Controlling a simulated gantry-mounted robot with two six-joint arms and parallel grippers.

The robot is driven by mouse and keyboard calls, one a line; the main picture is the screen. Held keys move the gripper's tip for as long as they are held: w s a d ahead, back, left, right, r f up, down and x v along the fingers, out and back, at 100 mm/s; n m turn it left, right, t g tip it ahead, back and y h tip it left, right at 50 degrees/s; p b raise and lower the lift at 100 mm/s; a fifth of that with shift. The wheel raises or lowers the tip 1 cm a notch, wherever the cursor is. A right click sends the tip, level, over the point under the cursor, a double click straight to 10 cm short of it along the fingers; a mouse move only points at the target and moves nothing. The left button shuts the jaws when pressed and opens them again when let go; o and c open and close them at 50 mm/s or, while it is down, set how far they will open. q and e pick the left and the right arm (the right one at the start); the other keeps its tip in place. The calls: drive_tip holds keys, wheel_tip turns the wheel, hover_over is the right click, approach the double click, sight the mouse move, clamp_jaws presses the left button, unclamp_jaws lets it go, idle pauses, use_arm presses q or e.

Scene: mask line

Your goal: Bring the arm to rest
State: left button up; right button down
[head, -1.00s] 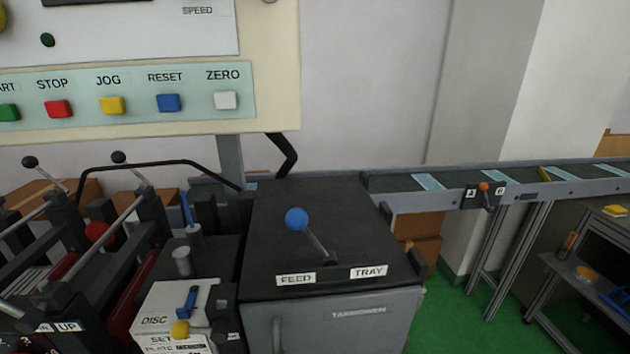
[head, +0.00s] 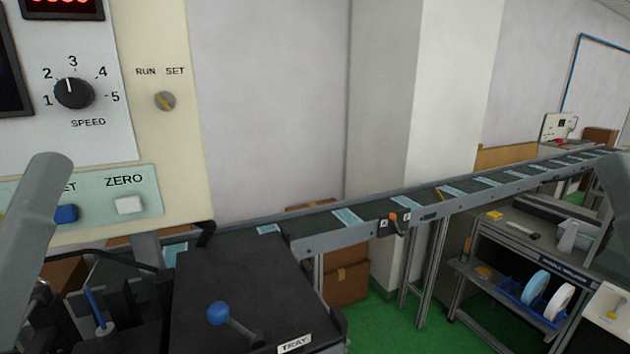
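A grey arm link of mine rises at the left edge of the head view, in front of the control panel (head: 150,130). Another grey arm link, also mine, cuts in at the right edge. Neither gripper shows, so I cannot see their fingers or whether they hold anything. The panel has a speed knob (head: 74,93) pointing near 3, a RUN/SET switch (head: 165,101), a blue button (head: 65,213) and a white ZERO button (head: 129,204). Below it is a dark machine top (head: 185,285) with a blue-knobbed lever (head: 218,313) and a TRAY label.
A conveyor (head: 330,240) carrying several light blue pieces runs from the machine toward the back right. An orange-tipped lever (head: 393,217) sits on its side. A workbench with a lower shelf (head: 470,278) holds blue and white rolls at right. Green floor (head: 380,325) shows between.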

use_arm(q)
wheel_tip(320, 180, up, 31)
drive_tip(key=p, duration=2.8)
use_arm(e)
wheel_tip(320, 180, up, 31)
use_arm(q)
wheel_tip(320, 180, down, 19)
drive_tip(key=b, duration=1.8)
drive_tip(key=shift+b, duration=0.4)
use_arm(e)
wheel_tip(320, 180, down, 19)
